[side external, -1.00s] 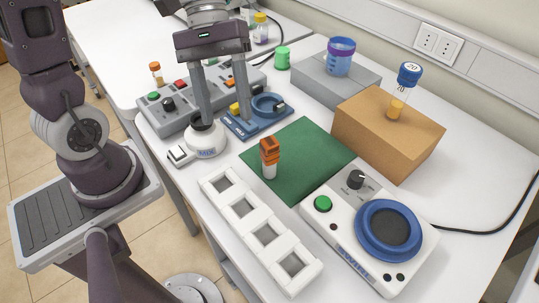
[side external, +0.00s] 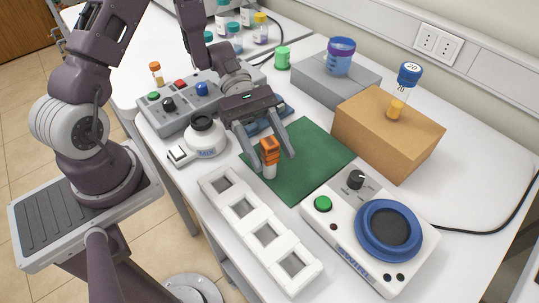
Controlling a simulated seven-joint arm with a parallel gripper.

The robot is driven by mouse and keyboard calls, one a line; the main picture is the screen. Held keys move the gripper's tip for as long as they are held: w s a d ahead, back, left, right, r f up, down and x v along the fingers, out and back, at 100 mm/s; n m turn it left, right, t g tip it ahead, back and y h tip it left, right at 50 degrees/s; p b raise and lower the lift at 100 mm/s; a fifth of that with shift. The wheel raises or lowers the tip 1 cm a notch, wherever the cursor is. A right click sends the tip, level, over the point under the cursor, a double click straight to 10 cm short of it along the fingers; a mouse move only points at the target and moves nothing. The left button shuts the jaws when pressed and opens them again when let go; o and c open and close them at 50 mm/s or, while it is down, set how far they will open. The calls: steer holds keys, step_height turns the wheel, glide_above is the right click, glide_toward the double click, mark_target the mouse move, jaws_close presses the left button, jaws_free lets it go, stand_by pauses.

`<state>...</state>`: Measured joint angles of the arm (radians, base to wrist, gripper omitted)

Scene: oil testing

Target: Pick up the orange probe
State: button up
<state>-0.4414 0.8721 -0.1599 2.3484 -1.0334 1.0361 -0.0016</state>
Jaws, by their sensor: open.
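The orange probe (side external: 269,151) has an orange top and a pale lower part. It stands upright near the left edge of the green mat (side external: 318,154), close to the white rack. My gripper (side external: 270,162) is open, with its fingers angled down, one to the left of the probe's orange top and one to the right. I cannot tell whether either finger touches the probe.
The white rack (side external: 231,196) with square openings lies in front of the probe. A white device with a blue ring (side external: 364,229) stands at right. A brown box (side external: 419,137) carries a vial. A white mixer (side external: 204,140) and grey button box (side external: 160,122) stand at left.

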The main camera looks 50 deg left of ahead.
jaws_close()
steer(key=shift+r, duration=0.1)
